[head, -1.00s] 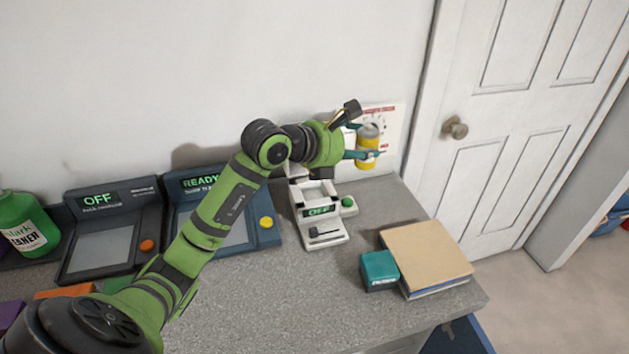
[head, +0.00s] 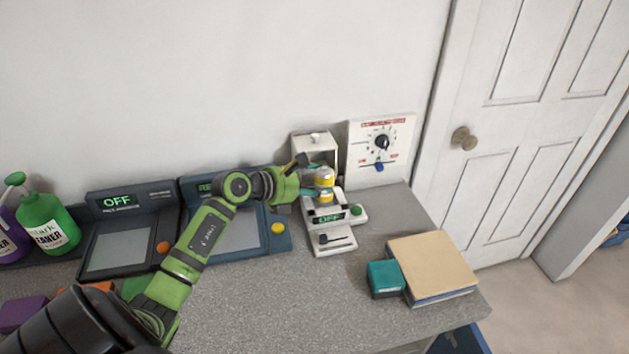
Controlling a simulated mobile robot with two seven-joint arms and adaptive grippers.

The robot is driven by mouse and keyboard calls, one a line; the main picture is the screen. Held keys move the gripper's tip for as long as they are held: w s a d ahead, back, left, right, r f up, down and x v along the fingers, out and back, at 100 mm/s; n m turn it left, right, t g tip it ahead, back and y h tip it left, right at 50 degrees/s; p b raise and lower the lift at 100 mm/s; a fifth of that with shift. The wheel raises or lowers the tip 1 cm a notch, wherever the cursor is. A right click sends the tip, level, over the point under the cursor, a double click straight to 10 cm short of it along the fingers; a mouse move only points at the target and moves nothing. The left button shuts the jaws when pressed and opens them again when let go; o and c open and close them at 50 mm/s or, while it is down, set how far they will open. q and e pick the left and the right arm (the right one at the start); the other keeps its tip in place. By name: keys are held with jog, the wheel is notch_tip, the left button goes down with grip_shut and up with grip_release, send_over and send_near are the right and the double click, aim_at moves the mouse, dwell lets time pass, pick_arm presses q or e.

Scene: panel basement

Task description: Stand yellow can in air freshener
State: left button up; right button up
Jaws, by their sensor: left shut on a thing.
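The yellow can (head: 325,186), yellow with a white band and a pale top, stands upright in the head view. My left gripper (head: 316,184) comes in from the left and is shut around the can's side. The air freshener (head: 331,236) is a white device on the counter with an OFF display and a green button. The can is over its upper part, in front of the white back housing (head: 316,148). I cannot tell whether the can's base touches the device. My right gripper is not in view.
Two dark consoles (head: 125,232) (head: 240,238) stand left of the device. A teal box (head: 384,279) and a tan-topped stack (head: 433,265) lie to the right. A white dial panel (head: 380,148) is at the wall. Green (head: 47,222) and purple bottles stand far left.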

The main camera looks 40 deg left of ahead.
pick_arm(q)
jog(key=shift+f, duration=0.1)
jog(key=shift+f, duration=0.1)
jog(key=shift+f+b, duration=0.55)
jog(key=o, duration=0.9)
jog(key=shift+d, duration=0.1)
jog(key=shift+f, duration=0.1)
